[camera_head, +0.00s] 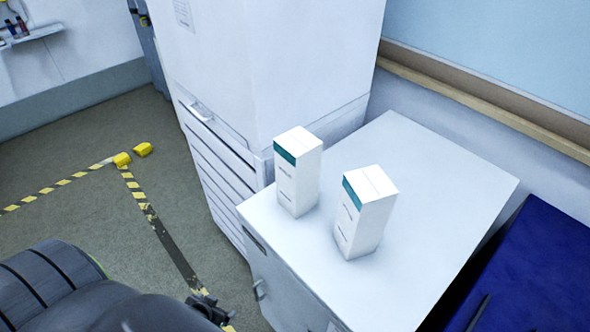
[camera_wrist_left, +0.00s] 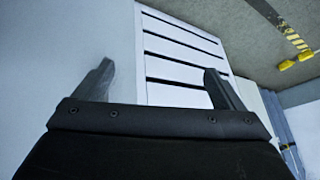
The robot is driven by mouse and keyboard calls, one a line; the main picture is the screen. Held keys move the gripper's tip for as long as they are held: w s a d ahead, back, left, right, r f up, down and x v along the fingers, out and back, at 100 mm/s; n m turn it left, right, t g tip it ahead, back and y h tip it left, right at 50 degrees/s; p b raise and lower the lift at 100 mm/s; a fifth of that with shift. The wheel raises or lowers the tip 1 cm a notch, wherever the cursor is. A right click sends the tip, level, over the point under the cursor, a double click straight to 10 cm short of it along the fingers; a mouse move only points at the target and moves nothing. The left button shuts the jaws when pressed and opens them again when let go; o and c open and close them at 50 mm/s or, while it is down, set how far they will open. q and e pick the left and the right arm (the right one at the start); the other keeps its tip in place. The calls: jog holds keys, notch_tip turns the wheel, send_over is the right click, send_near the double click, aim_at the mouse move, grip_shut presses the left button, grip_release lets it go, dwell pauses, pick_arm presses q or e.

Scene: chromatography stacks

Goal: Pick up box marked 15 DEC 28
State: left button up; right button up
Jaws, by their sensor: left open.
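Two upright white boxes with teal bands stand on a white cabinet top (camera_head: 415,165). The left box (camera_head: 300,180) is nearer the tall white unit. The right box (camera_head: 366,225) stands a little closer to the front. Their printed marks are too small to read, so I cannot tell which says 15 DEC 28. My left gripper (camera_head: 210,310) is low in the head view, left of the cabinet front and apart from both boxes. In the left wrist view its two fingers (camera_wrist_left: 158,72) are spread with nothing between them. My right gripper is not seen.
A tall white unit with drawers (camera_head: 215,150) stands behind and left of the cabinet. Its drawers seem to show in the left wrist view. A dark blue surface (camera_head: 545,265) lies right of the cabinet. Floor with striped tape (camera_head: 150,215) is open at left.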

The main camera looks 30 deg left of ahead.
pick_arm(q)
jog(key=w+r+t, duration=0.2)
jog(key=w+r, duration=0.2)
jog(key=r, duration=0.5)
jog(key=m+t+h+p, duration=0.2)
jog(key=m+t+h, duration=0.3)
jog(key=t+h, duration=0.4)
send_near(283, 167)
jog(key=b+x, duration=0.6)
jog(key=x, duration=0.3)
jog(key=shift+a, duration=0.1)
jog(key=shift+w+d, duration=0.25)
jog(key=shift+w, duration=0.25)
jog(key=x, duration=0.5)
jog(key=shift+w+d+r+p, duration=0.1)
jog(key=shift+d+r+p, duration=0.15)
jog(key=shift+d+p, duration=0.05)
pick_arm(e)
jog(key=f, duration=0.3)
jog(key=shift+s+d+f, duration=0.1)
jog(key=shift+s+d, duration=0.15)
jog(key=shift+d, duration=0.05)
